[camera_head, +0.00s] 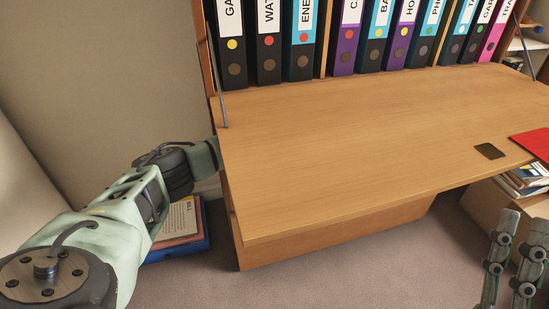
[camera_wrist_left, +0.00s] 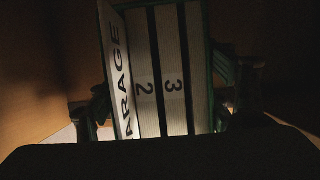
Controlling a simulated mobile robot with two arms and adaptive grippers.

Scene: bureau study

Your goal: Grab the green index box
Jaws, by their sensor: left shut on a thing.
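In the left wrist view, a box with dark green edges (camera_wrist_left: 203,65) stands between the fingers of my left gripper (camera_wrist_left: 165,92). It has pale panels marked 2 and 3 and a white strip reading "ARAGE". The fingers are shut on its two sides. The view is dark, and the box's lower end is hidden by a black shape. In the head view my left arm reaches behind the left side of the bureau, which hides the fingers and the box. My right gripper (camera_head: 524,222) is at the bottom right, fingers apart and empty.
The wooden desk top (camera_head: 350,130) is mostly clear. A small dark square (camera_head: 489,151) and a red item (camera_head: 537,143) lie at its right. Several binders (camera_head: 302,40) line the back. A blue tray with papers (camera_head: 180,245) is on the floor; a box of books (camera_head: 525,178) is at right.

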